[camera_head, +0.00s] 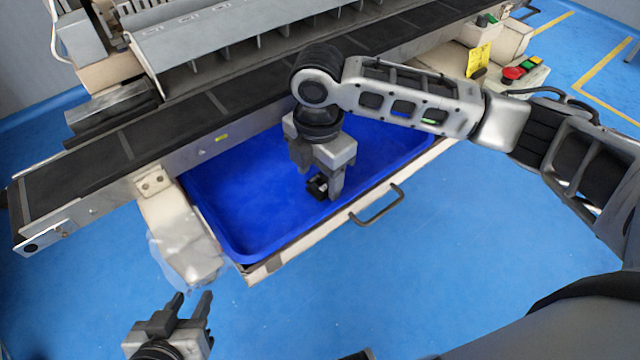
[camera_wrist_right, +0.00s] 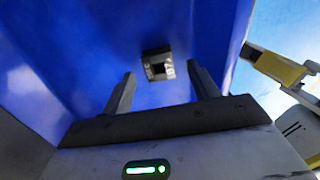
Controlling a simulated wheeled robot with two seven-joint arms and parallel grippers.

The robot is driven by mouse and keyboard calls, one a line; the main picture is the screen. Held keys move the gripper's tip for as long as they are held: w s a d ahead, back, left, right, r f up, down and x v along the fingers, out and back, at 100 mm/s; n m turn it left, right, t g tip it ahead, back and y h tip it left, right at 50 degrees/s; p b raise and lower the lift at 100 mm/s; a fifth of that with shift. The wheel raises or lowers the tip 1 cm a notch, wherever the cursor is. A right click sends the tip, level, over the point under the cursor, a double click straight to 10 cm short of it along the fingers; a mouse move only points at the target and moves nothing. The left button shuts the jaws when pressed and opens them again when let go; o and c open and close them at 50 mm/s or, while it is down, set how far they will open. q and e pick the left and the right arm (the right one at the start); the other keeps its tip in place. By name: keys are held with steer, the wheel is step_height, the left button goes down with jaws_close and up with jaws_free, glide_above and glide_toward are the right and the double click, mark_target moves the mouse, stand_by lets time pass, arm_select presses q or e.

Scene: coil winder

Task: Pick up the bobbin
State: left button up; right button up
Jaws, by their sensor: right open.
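The bobbin (camera_head: 318,186) is a small black piece lying in the blue tray (camera_head: 235,205). In the right wrist view the bobbin (camera_wrist_right: 157,64) shows as a dark block with pale markings, just beyond the fingertips and between their lines. My right gripper (camera_head: 319,184) points down over the tray, open, with its fingers either side of the bobbin in the head view. The wrist view shows its fingers (camera_wrist_right: 162,80) apart and nothing held between them.
The tray sits in a drawer frame with a metal handle (camera_head: 377,206) at its front. A black conveyor belt (camera_head: 165,127) runs behind it. A red button (camera_head: 513,73) is at the upper right. Blue floor (camera_head: 330,290) lies clear in front.

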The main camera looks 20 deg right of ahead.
steer(key=shift+f, duration=0.95)
steer(key=shift+c, duration=0.3)
steer(key=c, duration=1)
steer(key=shift+r, duration=0.1)
